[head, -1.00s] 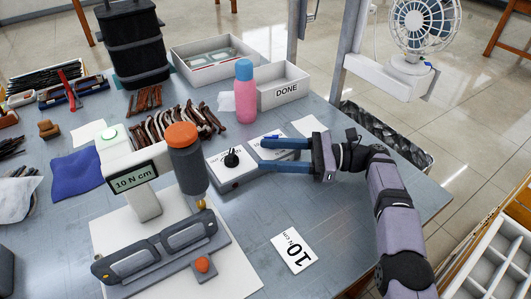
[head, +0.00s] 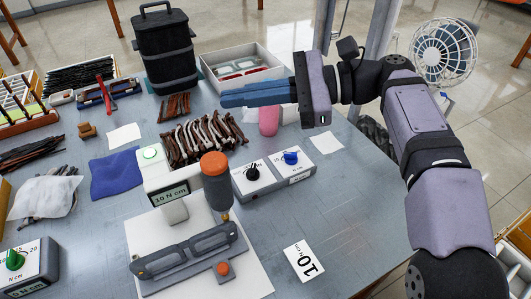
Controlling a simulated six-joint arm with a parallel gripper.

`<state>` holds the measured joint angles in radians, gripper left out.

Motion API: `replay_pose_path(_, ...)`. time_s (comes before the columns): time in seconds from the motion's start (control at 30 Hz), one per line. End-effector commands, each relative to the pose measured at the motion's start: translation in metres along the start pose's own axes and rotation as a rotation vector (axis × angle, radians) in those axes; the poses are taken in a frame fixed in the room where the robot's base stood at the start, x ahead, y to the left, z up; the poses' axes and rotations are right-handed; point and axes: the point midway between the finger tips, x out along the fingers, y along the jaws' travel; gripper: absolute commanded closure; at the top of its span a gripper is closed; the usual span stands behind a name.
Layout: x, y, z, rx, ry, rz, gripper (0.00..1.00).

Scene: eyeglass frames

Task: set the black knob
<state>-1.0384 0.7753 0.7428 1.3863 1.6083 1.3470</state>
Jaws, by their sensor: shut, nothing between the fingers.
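The black knob (head: 253,173) sits upright on the left half of a grey control box (head: 275,186) in the middle of the table. A blue knob (head: 290,157) sits on the box's right half. My gripper (head: 224,97) is raised well above and behind the box, its two blue fingers together, empty and pointing left. It is apart from both knobs. A white card (head: 304,262) reading 10 N cm lies in front of the box. A display (head: 171,195) to the left also reads 10 N cm. The scale marks around the black knob are too small to read.
A pink bottle (head: 268,121) is partly hidden behind my gripper. A green knob (head: 15,260) is at the lower left. The table right of the card is clear.

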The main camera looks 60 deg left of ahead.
Motion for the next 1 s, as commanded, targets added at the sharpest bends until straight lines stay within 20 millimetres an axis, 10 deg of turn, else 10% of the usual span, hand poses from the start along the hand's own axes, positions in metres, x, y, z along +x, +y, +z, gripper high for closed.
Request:
replay_pose_path(0.17,0.002,0.017,-0.012,-0.138,0.266,-0.027,1.00)
replay_pose_path(0.53,-0.055,0.049,-0.198,-0.821,0.812,0.258,1.00)
replay_pose_path(1.0,-0.084,0.017,-0.218,-1.458,0.937,0.539,1.00)
